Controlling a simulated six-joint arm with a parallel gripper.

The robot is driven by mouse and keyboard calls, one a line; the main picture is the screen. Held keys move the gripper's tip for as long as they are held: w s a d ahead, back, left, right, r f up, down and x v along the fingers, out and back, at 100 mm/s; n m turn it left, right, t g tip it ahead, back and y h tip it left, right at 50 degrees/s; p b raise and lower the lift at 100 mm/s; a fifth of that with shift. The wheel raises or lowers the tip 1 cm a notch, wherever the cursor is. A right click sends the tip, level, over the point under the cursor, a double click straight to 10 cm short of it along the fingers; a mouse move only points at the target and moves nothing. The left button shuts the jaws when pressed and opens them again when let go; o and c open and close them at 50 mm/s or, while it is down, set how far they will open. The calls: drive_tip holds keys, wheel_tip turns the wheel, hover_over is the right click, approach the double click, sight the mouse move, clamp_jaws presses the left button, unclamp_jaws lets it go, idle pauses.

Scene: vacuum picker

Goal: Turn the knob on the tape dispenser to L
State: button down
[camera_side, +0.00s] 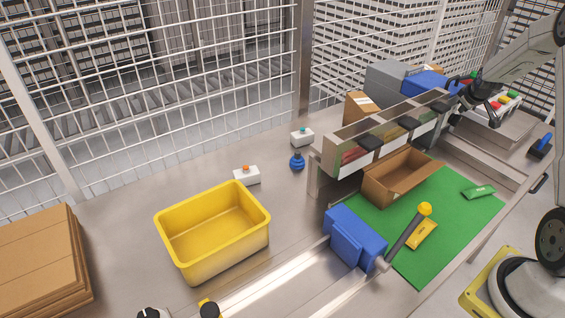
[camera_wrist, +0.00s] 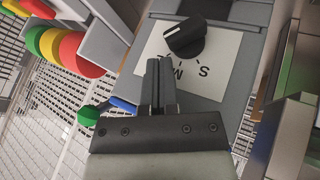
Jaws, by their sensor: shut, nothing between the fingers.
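In the wrist view, a black knob (camera_wrist: 185,37) sits on a white label plate (camera_wrist: 222,52) on the grey tape dispenser (camera_wrist: 235,12). The letters S and M show below the knob; no L is visible, and my fingers cover part of the plate. A small pale mark shows on the knob's left side. My gripper (camera_wrist: 159,64) is shut and empty, its fingertips just below and left of the knob in the picture. I cannot tell whether they touch it. In the side view, my gripper (camera_side: 487,94) is at the upper right, and the knob cannot be made out.
Coloured round buttons (camera_wrist: 75,50) stand close left of the dispenser. In the side view, a shelf rack (camera_side: 345,135) with bins stands left of my gripper.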

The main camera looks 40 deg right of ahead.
drive_tip(key=shift+a, duration=0.1)
drive_tip(key=s+d+r, duration=0.2)
drive_tip(key=s+r, duration=0.1)
drive_tip(key=r, duration=0.6)
drive_tip(key=shift+s+d, duration=0.25)
drive_tip(key=shift+s, duration=0.15)
drive_tip(key=a+n+g+y, duration=0.1)
drive_tip(key=a+y, duration=0.1)
drive_tip(key=a, duration=0.8)
drive_tip(key=shift+w+a+y, duration=0.3)
drive_tip(key=shift+a, duration=0.05)
approach(453, 123)
wheel_tip(453, 123, down, 5)
drive_tip(key=w, duration=0.2)
drive_tip(key=shift+d+f, duration=0.5)
drive_tip(key=shift+d, duration=0.35)
